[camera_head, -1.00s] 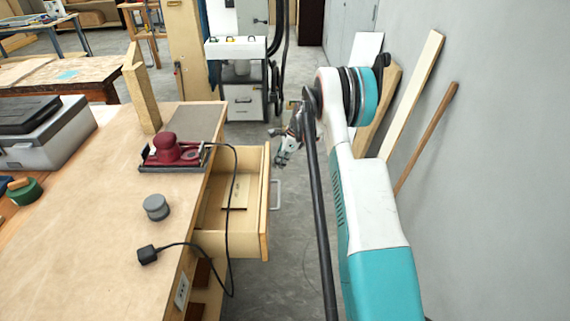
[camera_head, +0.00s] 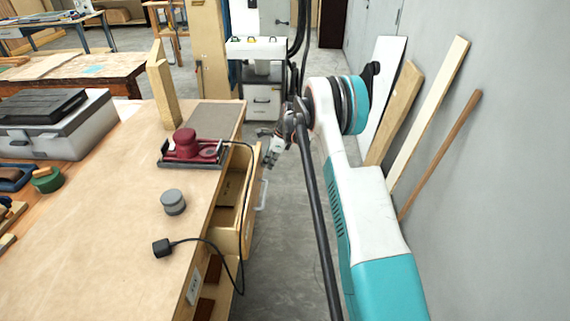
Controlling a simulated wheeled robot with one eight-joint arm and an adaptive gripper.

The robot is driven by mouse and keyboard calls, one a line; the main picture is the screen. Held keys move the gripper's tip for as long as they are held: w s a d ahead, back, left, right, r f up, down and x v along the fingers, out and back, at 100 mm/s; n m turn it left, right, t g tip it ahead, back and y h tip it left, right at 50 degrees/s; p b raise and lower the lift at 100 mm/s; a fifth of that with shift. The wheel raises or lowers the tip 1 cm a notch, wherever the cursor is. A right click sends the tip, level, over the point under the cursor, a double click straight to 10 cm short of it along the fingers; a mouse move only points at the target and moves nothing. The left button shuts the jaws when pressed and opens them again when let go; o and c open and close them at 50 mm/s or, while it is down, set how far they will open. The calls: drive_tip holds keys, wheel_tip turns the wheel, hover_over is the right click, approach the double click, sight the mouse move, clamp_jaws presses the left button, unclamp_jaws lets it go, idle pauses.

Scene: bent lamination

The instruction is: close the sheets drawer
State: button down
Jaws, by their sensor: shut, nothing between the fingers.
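The wooden sheets drawer (camera_head: 249,208) sticks out partway from the right side of the workbench (camera_head: 110,235). Its front panel faces right and carries a pale handle (camera_head: 262,194). The part of the inside that shows holds a small flat wooden piece. My gripper (camera_head: 268,161) is shut and empty at the far end of the drawer front, near its top edge. It is small in the picture, so I cannot tell whether it touches the panel.
A red sander (camera_head: 188,148) sits on the bench; its black cord hangs over the drawer to a plug (camera_head: 162,247). A grey round container (camera_head: 173,202) stands nearby. Boards (camera_head: 428,110) lean on the right wall. Floor right of the drawer is clear.

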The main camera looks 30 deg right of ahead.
drive_tip(key=w+a, duration=0.2)
drive_tip(key=a, duration=0.1)
drive_tip(key=w+a, duration=0.2)
drive_tip(key=a, duration=0.1)
drive_tip(key=w+a, duration=0.2)
drive_tip(key=a, duration=0.1)
drive_tip(key=shift+w+a, duration=0.25)
